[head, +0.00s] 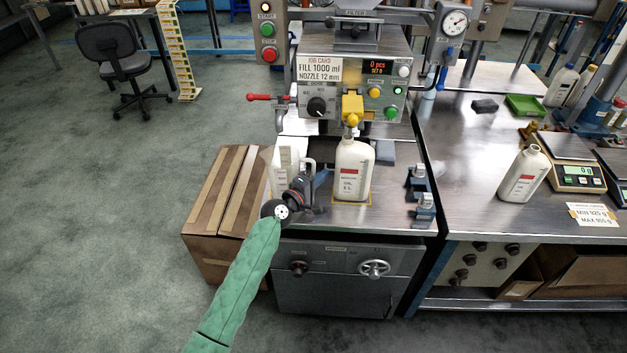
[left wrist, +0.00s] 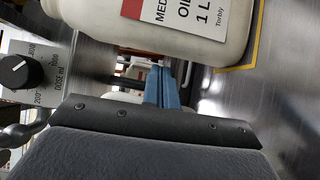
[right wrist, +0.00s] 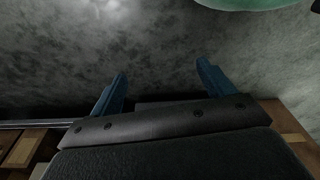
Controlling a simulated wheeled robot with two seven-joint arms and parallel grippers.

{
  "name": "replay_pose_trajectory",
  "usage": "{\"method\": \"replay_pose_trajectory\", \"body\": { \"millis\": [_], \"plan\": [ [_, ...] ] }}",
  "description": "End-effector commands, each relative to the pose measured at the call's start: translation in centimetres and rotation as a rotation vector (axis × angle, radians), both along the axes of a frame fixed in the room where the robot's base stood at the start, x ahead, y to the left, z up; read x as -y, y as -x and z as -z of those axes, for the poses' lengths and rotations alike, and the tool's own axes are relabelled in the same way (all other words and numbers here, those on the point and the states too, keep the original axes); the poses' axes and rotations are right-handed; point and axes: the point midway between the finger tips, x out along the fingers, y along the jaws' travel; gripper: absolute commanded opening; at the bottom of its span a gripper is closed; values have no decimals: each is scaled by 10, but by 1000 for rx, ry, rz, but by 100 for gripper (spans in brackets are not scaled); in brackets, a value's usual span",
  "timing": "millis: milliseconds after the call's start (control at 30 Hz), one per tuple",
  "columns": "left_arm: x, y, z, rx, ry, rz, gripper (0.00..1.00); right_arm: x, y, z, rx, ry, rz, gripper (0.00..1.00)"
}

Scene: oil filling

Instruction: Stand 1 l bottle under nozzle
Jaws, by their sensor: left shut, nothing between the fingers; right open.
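A white 1 l bottle (head: 352,172) with a red-and-white label stands upright on the steel filling table, below the yellow nozzle (head: 352,108). Yellow marking shows around its base. Its neck is just beneath the nozzle; I cannot tell the exact alignment. The bottle also fills the top of the left wrist view (left wrist: 200,28). My left gripper (head: 322,180) is shut and empty, just left of the bottle; its blue fingers show in the left wrist view (left wrist: 164,85). My right gripper (right wrist: 162,68) is open and empty, over the floor, and outside the head view.
A pale jug (head: 284,160) with a handle stands left of my left gripper, partly hidden. Blue-and-black clamps (head: 421,200) sit at the table's right side. Another white bottle (head: 525,174) stands on the right bench beside a scale (head: 577,176). A cardboard box (head: 215,195) stands left of the machine.

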Motion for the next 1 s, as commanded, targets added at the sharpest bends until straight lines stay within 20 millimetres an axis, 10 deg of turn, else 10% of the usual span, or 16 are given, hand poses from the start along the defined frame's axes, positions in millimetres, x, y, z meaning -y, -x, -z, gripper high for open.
{"method": "replay_pose_trajectory", "body": {
  "millis": [1000],
  "plan": [
    [37,-23,0,0,0,-1,0,9,10,24,13,8,-5,81]
  ]
}}
